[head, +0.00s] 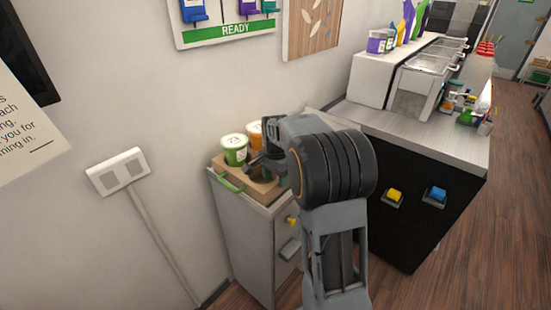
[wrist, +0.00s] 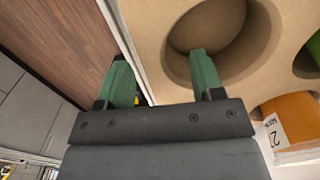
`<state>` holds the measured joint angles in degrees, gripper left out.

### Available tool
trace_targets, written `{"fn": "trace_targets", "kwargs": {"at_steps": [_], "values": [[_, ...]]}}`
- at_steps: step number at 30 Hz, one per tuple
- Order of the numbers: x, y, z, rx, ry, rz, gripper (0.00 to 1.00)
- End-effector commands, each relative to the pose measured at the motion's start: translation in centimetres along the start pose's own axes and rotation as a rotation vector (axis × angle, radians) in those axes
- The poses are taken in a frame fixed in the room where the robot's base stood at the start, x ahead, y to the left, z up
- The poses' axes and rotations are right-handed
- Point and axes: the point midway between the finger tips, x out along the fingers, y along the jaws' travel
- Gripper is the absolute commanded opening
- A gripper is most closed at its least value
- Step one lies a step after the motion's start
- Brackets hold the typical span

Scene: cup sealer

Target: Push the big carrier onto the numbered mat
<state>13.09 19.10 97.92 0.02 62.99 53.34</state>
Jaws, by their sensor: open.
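The big carrier (head: 262,190) is a tan tray with round holes on top of a narrow grey cabinet against the wall. It holds a green cup (head: 235,150) and an orange cup (head: 255,133), both with pale lids. In the wrist view, the carrier (wrist: 158,60) shows an empty round hole, and the orange cup (wrist: 290,118) carries a white label. My gripper (wrist: 163,80) is open, with one green finger over the hole and the other beyond the carrier's edge. Contact cannot be told. My arm hides part of the carrier. No numbered mat is recognisable.
The narrow cabinet (head: 240,235) has a green strip (head: 230,184) at its front top edge. A counter (head: 430,130) with a black front and machines stands to the right, its near end behind my arm. A wall socket (head: 118,172) is at left.

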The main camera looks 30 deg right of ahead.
Motion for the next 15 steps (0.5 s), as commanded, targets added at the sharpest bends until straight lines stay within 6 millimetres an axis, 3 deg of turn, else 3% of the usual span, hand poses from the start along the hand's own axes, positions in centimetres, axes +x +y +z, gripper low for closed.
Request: {"fn": "trace_targets", "kwargs": {"at_steps": [6, 15], "values": [[-4.6, -0.1, 0.0, 0.0, 0.003, -0.005, 0.61], [-9.1, -0.1, 0.0, 0.0, 0.001, -0.002, 0.61]]}}
